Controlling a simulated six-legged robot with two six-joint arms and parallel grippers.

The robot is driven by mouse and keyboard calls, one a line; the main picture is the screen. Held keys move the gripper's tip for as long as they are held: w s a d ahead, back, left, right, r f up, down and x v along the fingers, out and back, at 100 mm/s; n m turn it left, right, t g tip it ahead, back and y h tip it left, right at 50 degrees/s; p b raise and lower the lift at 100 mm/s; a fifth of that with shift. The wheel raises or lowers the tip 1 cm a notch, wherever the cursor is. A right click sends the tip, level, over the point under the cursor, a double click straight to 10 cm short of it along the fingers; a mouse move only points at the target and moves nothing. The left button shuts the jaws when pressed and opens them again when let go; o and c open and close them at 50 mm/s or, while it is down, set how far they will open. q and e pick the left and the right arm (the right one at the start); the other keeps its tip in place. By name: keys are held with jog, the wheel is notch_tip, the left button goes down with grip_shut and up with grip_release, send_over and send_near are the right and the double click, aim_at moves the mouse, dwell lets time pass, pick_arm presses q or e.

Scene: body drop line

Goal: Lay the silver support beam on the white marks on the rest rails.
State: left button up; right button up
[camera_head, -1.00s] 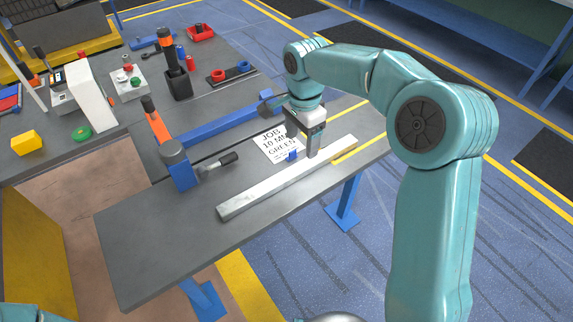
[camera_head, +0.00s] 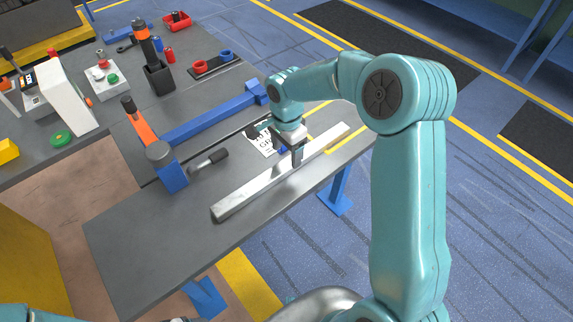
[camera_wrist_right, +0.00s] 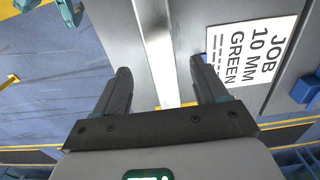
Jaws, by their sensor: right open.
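The silver support beam (camera_head: 243,194) lies slantwise on the grey bench (camera_head: 130,245). My right gripper (camera_head: 297,160) is over the far half of the beam, pointing down. In the right wrist view, its two dark fingers (camera_wrist_right: 162,88) are apart, with the beam (camera_wrist_right: 158,40) running between them. I see no clear grip on the beam. I cannot make out the rest rails or their white marks. A bit of my left arm (camera_head: 30,313) shows at the lower left of the head view; its gripper is not clearly shown.
A blue bar clamp (camera_head: 215,118) with an orange handle stands behind the beam. A white job card (camera_wrist_right: 250,55) lies beside the beam. Several tools and a black holder (camera_head: 158,78) are on the far bench. The near part of the bench is bare.

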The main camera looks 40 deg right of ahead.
aim_at(287, 164)
notch_tip(287, 164, down, 6)
jog(key=shift+d+r+p, duration=0.1)
jog(key=shift+p, duration=0.45)
jog(key=shift+r, duration=0.1)
grip_shut()
